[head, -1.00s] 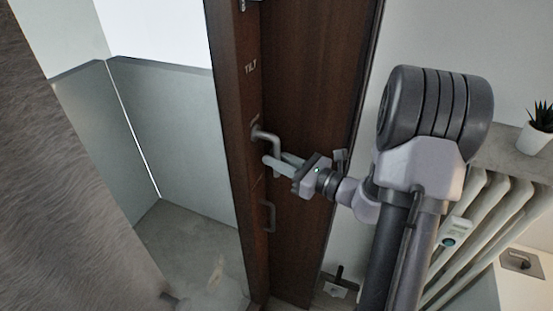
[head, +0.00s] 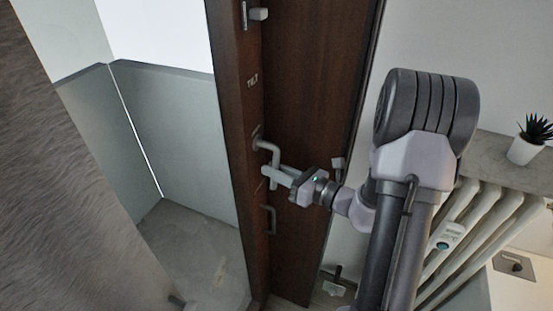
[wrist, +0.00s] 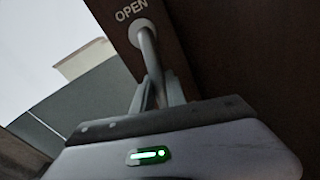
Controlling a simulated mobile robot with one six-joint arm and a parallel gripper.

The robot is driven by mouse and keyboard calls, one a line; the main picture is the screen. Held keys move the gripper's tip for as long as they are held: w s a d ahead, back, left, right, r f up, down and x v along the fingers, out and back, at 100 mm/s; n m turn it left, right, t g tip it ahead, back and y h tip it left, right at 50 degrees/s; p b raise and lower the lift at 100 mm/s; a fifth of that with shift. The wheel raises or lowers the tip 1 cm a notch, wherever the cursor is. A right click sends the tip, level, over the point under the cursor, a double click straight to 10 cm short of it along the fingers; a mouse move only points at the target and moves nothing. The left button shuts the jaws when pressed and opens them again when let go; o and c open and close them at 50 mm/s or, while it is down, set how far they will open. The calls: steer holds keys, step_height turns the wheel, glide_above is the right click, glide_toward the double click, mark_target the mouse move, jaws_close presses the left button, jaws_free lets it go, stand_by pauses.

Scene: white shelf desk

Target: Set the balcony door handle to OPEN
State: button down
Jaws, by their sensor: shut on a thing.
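The grey door handle (head: 268,147) sits on the edge of the dark brown balcony door (head: 310,110), with its grip pointing down. My gripper (head: 274,173) comes from the right and is shut on the lower part of the grip. In the wrist view, the handle (wrist: 148,45) runs down between the two fingers (wrist: 157,92). The word OPEN (wrist: 131,10) stands beside the top of the handle in that view. A TILT label (head: 253,83) shows above the handle in the head view. The fingers hide part of the grip.
A second, fixed-looking pull (head: 270,219) is below the handle. A radiator (head: 480,220) and a potted plant (head: 530,140) on a ledge are at the right. A grey furry surface (head: 80,190) fills the left. Floor beyond the door looks clear.

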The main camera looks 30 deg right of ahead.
mark_target(248, 166)
steer(key=m+p, duration=0.1)
steer(key=p, duration=0.1)
steer(key=s+a+r+m+p, duration=0.1)
steer(key=p, duration=0.1)
steer(key=a+r+m+g+p, duration=0.1)
steer(key=m+p, duration=0.1)
steer(key=p, duration=0.1)
steer(key=shift+s, duration=0.25)
steer(key=m+p, duration=0.1)
steer(key=p, duration=0.2)
steer(key=s+a+r+m+p, duration=0.1)
steer(key=m+p, duration=0.1)
steer(key=p, duration=0.1)
steer(key=shift+a+r+g+y, duration=0.1)
steer(key=shift+r+g+y, duration=0.1)
steer(key=shift+g+y, duration=0.2)
steer(key=r+m+p, duration=0.1)
steer(key=m+p, duration=0.1)
steer(key=p, duration=0.1)
steer(key=r+m+g+p, duration=0.1)
steer(key=m+p, duration=0.1)
steer(key=r+m+y+p, duration=0.1)
steer(key=m+p, duration=0.1)
steer(key=p, duration=0.1)
steer(key=shift+s+a+p, duration=0.25)
steer(key=shift+a+p, duration=0.05)
steer(key=shift+a, duration=0.1)
steer(key=c, duration=1.4)
jaws_free()
steer(key=shift+o, duration=0.2)
